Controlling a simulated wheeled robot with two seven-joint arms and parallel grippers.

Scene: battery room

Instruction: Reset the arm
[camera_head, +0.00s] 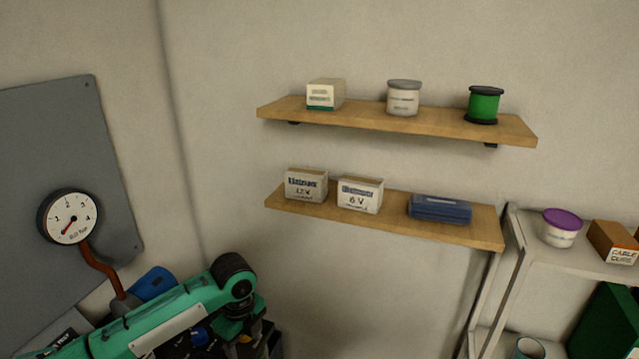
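A teal arm link (165,318) with a pale panel comes in from the lower left, and I take it as my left arm. It rises to a black joint (235,275), bends there and drops toward the bottom edge. No gripper fingers show on it. My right arm and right gripper are out of view.
An upper wooden shelf (430,122) holds a box, a grey-lidded tub and a green spool. A lower shelf (335,208) holds two battery boxes and a blue case. A gauge (69,217) is at left, a rack (590,262) at right. Bare wall lies below the shelves.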

